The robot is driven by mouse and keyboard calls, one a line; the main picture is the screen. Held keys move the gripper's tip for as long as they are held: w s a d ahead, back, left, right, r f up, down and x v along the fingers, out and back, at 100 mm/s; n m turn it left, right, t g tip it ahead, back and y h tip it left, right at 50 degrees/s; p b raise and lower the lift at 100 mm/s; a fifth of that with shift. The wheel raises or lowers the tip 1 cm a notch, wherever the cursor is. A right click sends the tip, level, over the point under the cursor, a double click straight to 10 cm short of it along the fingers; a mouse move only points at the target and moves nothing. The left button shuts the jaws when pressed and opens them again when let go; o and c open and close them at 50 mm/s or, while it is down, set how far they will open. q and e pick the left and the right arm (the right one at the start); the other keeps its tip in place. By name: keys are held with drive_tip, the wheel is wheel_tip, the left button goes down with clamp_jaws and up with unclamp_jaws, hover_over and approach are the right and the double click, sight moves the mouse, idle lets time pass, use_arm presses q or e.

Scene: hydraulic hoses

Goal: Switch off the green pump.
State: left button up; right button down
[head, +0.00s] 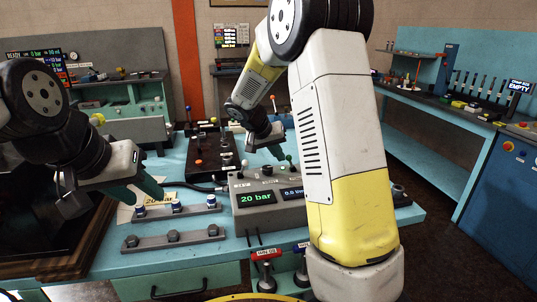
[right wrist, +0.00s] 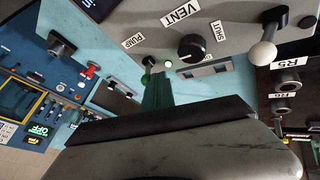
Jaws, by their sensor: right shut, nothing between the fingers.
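A grey console (head: 268,196) stands on the turquoise bench, its green-lit display reading 20 bar. In the head view the right gripper (head: 277,150) hangs just behind the console, partly hidden by my arm. My left gripper (head: 112,205) looks open and empty over the left side of the bench.
Beside the toggle sit a black VENT/SHUT knob (right wrist: 192,47) and a white-ball lever (right wrist: 262,55). A black valve box (head: 210,155) stands behind the console.

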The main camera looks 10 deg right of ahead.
sight(290, 156)
drive_tip(key=shift+d+r+y, duration=0.3)
drive_tip(key=shift+d+y, duration=0.25)
drive_tip(key=shift+y, duration=0.1)
drive_tip(key=shift+d+r+y, duration=0.25)
drive_tip(key=shift+d+y, duration=0.3)
drive_tip(key=shift+y, duration=0.1)
drive_tip(key=shift+d+r+m+y, duration=0.25)
drive_tip(key=shift+d+m+y, duration=0.15)
drive_tip(key=shift+d+y, duration=0.55)
drive_tip(key=shift+w, duration=0.1)
drive_tip(key=shift+r, duration=0.15)
drive_tip(key=shift+r, duration=0.65)
